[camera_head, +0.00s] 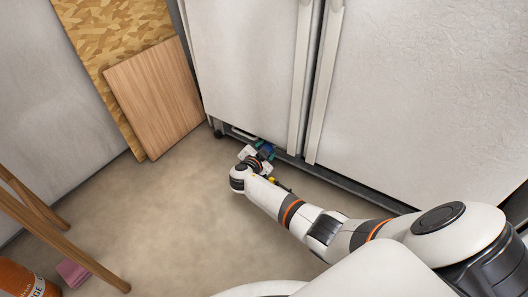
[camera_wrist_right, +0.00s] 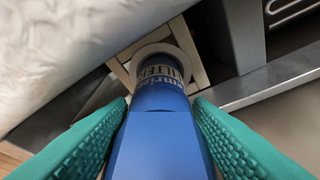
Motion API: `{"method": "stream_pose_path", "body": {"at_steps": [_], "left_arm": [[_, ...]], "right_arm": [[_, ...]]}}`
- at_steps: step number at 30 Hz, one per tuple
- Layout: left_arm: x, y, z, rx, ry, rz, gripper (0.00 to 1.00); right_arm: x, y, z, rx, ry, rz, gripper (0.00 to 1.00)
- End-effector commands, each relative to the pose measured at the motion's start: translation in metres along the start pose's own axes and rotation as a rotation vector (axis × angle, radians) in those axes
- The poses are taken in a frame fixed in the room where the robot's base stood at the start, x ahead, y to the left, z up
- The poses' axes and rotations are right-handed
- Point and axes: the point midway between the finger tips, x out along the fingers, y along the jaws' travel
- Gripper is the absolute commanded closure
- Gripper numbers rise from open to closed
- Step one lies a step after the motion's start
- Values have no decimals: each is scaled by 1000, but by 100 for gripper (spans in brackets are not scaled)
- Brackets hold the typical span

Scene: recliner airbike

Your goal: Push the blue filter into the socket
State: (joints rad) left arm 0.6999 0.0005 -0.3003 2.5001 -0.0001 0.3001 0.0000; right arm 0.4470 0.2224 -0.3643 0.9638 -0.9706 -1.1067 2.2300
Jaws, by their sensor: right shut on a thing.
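The blue filter (camera_wrist_right: 160,135) fills the middle of the right wrist view, with printed lettering near its far end. My right gripper (camera_head: 265,152) is low at the bottom front of the fridge in the head view. Its two green ribbed fingers (camera_wrist_right: 156,112) are shut on the filter from both sides. The far end of the filter lines up with a round pale socket (camera_wrist_right: 160,48) and overlaps its ring. I cannot tell how deep it sits. In the head view the filter is too small to make out clearly. My left gripper is not in view.
The white fridge (camera_head: 250,60) stands above the gripper, with two long vertical handles. A dark base strip (camera_head: 350,186) runs along its bottom. Wooden boards (camera_head: 155,95) lean at the left. A wooden-legged piece (camera_head: 60,240) stands at the lower left. The floor between is clear.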

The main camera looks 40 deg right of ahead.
Motion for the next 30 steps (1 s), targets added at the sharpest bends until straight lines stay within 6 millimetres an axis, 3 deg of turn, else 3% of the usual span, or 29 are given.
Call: {"method": "stream_pose_path", "body": {"at_steps": [30], "left_arm": [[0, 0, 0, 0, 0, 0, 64]], "right_arm": [[24, 1, 10, 0, -2, 1, 87]]}}
